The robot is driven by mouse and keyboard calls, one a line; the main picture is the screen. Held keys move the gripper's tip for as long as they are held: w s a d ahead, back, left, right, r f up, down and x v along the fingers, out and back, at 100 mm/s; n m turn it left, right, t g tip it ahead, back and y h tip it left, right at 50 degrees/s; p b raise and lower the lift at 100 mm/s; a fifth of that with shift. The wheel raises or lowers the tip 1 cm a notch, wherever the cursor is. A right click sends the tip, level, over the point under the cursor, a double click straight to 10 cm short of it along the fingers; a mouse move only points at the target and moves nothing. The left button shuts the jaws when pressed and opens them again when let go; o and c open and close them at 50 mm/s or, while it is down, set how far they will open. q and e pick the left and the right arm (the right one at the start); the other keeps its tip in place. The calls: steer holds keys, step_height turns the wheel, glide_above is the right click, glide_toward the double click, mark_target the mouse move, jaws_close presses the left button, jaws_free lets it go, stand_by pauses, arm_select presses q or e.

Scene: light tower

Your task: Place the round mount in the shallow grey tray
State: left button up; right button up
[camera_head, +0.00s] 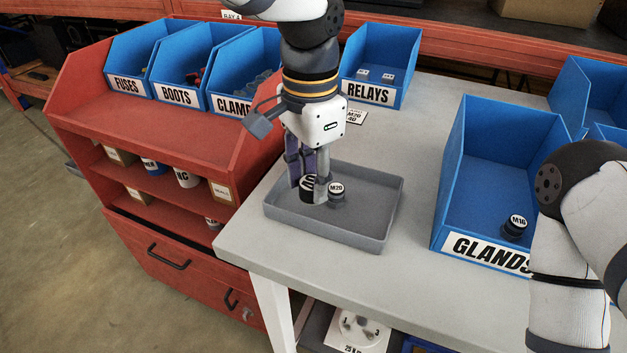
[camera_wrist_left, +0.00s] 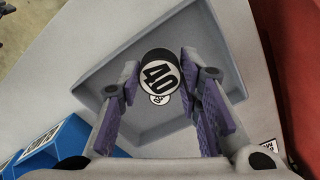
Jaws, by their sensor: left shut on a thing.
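My left gripper (camera_head: 308,188) reaches down over the shallow grey tray (camera_head: 375,232). It is shut on the round mount (camera_head: 306,187), a short black cylinder with a white label. In the left wrist view the mount (camera_wrist_left: 160,74) shows a "40" label and sits between the two fingertips (camera_wrist_left: 160,66). It is over the left part of the tray; I cannot tell whether it touches the floor. A dark gland marked M20 (camera_head: 337,191) stands in the tray close to the right of the fingers. My right gripper is not in view.
A blue GLANDS bin (camera_head: 470,215) with an M10 gland (camera_head: 515,227) stands right of the tray. A RELAYS bin (camera_head: 378,65) is behind. A red shelf unit (camera_head: 150,125) with blue bins borders the table's left. The tray's right part is bare.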

mark_target(311, 179)
arm_select(q)
steer(key=shift+w+f, duration=0.5)
steer(key=shift+f, duration=1.35)
steer(key=shift+f, duration=0.1)
steer(key=o, duration=1.2)
steer(key=shift+f, duration=0.1)
steer(key=shift+c, duration=0.2)
step_height(311, 179, up, 12)
steer(key=shift+r, duration=0.2)
